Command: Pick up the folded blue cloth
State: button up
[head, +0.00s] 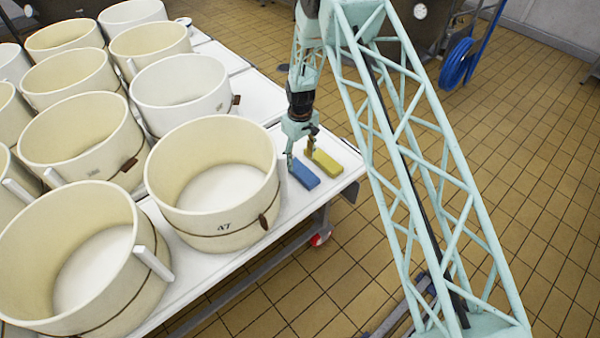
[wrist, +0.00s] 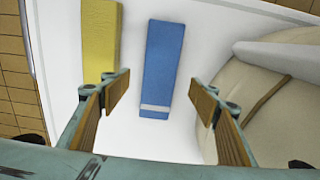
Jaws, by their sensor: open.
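The folded blue cloth (head: 304,175) lies flat on the white table beside the cream mould marked 47. In the wrist view the blue cloth (wrist: 162,65) is a long strip with a pale stripe near its close end. My gripper (head: 302,150) is over the table just above the cloths. In the wrist view my gripper (wrist: 160,95) is open and empty, its two fingers apart on either side of the blue cloth's line. The fingers do not appear to touch the cloth.
A folded yellow cloth (head: 324,162) lies close beside the blue one, apart from it. The large cream mould (head: 222,180) stands next to the blue cloth on the other side. Several more moulds crowd the table. The table's edge (head: 345,182) is near.

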aim_at(300, 169)
jog(key=shift+f, duration=0.65)
jog(key=shift+f, duration=0.1)
jog(key=shift+f+b, duration=0.5)
jog(key=shift+f, duration=2)
jog(key=shift+c, duration=0.7)
jog(key=c, duration=0.9)
jog(key=shift+r, duration=0.2)
jog(key=shift+r+p, duration=0.7)
jog(key=shift+r, duration=4.1)
jog(key=shift+r, duration=0.1)
